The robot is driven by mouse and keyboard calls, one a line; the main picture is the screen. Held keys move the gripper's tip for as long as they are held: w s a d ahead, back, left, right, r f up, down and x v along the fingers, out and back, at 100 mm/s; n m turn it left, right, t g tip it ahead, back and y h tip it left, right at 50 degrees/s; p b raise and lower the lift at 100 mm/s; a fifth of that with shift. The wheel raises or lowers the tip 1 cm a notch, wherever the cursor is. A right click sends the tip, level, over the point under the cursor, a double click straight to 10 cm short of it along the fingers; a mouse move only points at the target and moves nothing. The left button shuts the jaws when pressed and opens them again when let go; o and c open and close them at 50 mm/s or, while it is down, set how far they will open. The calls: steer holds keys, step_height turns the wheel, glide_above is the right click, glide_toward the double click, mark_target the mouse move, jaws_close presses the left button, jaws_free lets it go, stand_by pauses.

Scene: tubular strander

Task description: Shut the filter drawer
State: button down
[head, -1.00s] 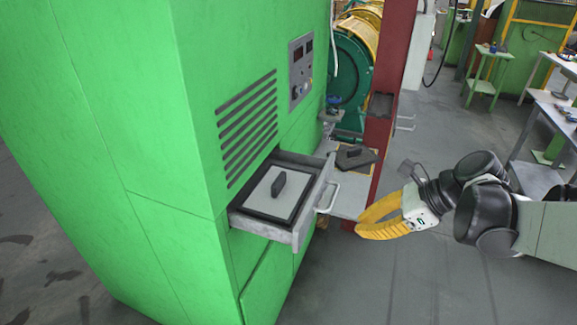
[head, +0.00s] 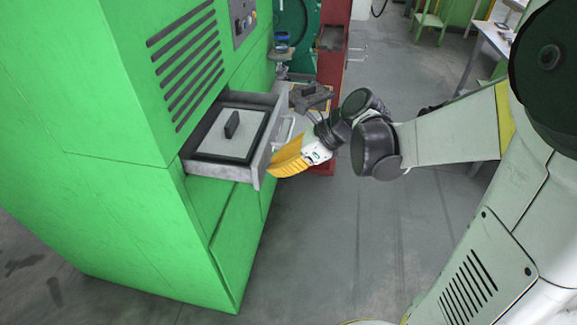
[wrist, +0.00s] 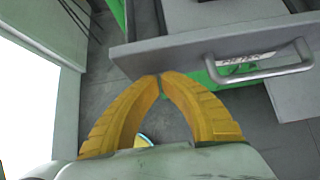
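The filter drawer (head: 262,160) is grey and stands pulled out of the green cabinet (head: 130,110). A flat filter panel (head: 228,140) with a dark handle block lies in it. The drawer's front and its bar handle (wrist: 262,72) show in the wrist view. My gripper (wrist: 160,78) has yellow fingers whose tips meet, with nothing held between them. The tips are at the drawer front's lower edge in the wrist view, left of the handle. I cannot tell whether they touch it. In the head view my gripper (head: 275,168) is just right of the drawer front.
A dark filter-like piece with a block (head: 310,95) lies on a surface behind my gripper. A red post (head: 331,50) stands beyond it. A control panel (head: 242,18) is on the cabinet. Grey floor to the right of the cabinet is clear.

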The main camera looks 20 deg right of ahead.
mark_target(204, 156)
steer(key=shift+w+a, duration=0.1)
steer(key=shift+a, duration=0.05)
steer(key=w+a, duration=0.3)
steer(key=a, duration=0.2)
steer(key=w+a, duration=0.3)
steer(key=a, duration=0.2)
steer(key=w+a, duration=0.3)
steer(key=a, duration=0.3)
steer(key=shift+w, duration=0.1)
steer(key=shift+d, duration=0.1)
